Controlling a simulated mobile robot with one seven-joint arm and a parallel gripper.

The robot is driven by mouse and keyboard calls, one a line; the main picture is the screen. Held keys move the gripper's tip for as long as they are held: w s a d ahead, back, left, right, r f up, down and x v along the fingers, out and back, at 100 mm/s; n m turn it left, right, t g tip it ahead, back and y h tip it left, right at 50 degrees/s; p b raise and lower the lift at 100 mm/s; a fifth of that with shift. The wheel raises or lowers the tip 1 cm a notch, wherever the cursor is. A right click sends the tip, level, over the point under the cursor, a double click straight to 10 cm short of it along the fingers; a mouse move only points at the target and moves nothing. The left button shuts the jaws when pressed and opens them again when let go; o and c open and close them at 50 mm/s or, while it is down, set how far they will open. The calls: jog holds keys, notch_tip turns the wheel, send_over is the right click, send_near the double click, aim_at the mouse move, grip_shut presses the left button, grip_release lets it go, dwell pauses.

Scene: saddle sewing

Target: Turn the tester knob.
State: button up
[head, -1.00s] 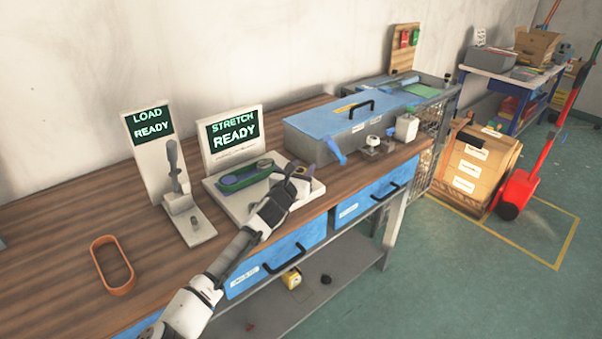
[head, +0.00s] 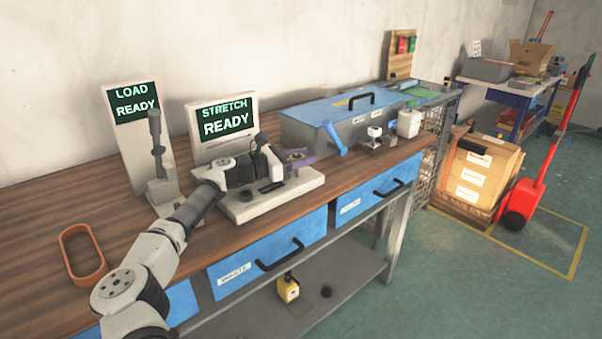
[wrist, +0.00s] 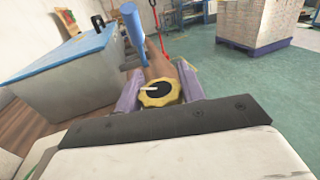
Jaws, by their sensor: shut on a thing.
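The stretch tester has a pale base (head: 262,208) and an upright screen (head: 226,119) that reads "STRETCH READY". The tester knob (wrist: 158,92) is yellow and scalloped, with a black centre and a white pointer aimed left in the wrist view. My gripper (head: 297,157) is low over the right part of the tester base. Its purple fingers (wrist: 127,98) are on both sides of the knob and shut on it. In the head view my wrist and fingers mostly hide the knob and the middle of the tester.
A load tester (head: 135,135) reading "LOAD READY" stands left, with a grey lever. An orange loop (head: 84,272) lies on the bench at left. A blue-lidded box (head: 345,125) with a blue lever (head: 334,137) is close behind my gripper. A white bottle (head: 409,122) stands at right.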

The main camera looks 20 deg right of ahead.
aim_at(303, 155)
jog(key=shift+m+g+b, duration=0.6)
jog(key=shift+g+b, duration=0.4)
jog(key=shift+r, duration=0.1)
jog(key=shift+r+m+g, duration=0.2)
jog(key=shift+m+g, duration=0.1)
jog(key=shift+g, duration=0.1)
jog(key=o, duration=0.8)
jog(key=shift+o, duration=0.9)
jog(key=shift+s+f+b, duration=0.1)
jog(key=shift+f+b, duration=0.05)
jog(key=shift+b, duration=0.15)
notch_tip(303, 155, up, 20)
jog(key=shift+d, duration=0.1)
